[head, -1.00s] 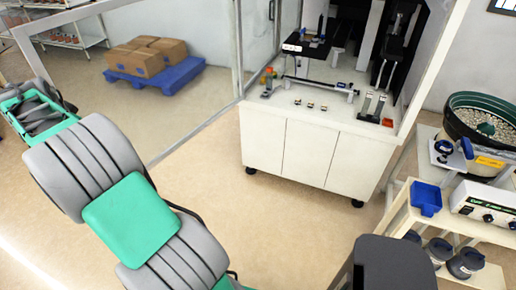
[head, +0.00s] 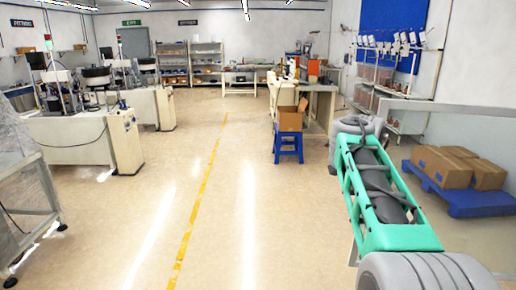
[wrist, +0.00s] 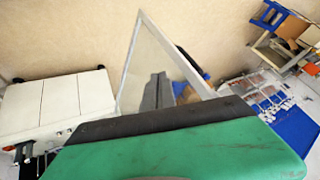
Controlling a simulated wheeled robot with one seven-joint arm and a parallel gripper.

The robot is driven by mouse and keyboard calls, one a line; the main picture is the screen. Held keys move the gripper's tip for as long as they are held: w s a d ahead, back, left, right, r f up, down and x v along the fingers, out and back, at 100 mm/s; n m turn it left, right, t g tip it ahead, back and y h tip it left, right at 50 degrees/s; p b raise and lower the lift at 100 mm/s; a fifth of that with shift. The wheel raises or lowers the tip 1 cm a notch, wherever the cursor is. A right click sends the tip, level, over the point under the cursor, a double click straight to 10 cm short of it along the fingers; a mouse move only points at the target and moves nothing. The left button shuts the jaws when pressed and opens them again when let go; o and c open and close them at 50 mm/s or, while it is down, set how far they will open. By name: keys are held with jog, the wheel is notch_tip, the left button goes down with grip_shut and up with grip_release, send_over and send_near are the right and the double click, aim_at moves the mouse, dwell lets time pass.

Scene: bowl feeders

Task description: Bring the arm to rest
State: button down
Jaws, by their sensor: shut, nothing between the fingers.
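In the wrist view my gripper (wrist: 157,90) shows as two dark grey fingers side by side, shut and empty, beyond the green and black housing that fills the lower part. Behind the fingers are a pale framed panel and bare floor; they touch nothing that I can see. In the head view my arm's green and grey links stand at the lower right, and my gripper is out of that picture.
Boxes on a blue pallet (head: 470,203) lie right of my arm. A blue stool (head: 288,147) bears a carton (head: 290,120). White machine benches (head: 75,135) stand at left. The floor along the yellow line (head: 203,190) is clear. A white cabinet (wrist: 60,105) shows in the wrist view.

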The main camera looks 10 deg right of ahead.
jog(key=s+a+f+n+g+y, duration=0.15)
jog(key=s+a+f+n, duration=0.3)
jog(key=f, duration=0.45)
jog(key=s+a+f+n+g+y, duration=0.1)
jog(key=s+a+f+n+y, duration=0.1)
jog(key=s+a+f+n, duration=0.5)
jog(key=s+a+f+n+y, duration=0.25)
jog(key=s+a+f, duration=0.45)
jog(key=s+a, duration=0.45)
jog(key=a+r, duration=0.1)
jog(key=a+r+n, duration=0.1)
jog(key=r, duration=0.1)
jog(key=r+n+t, duration=0.1)
jog(key=shift+w+a+r+h, duration=0.15)
jog(key=shift+w+a+h, duration=0.15)
jog(key=shift+a, duration=0.1)
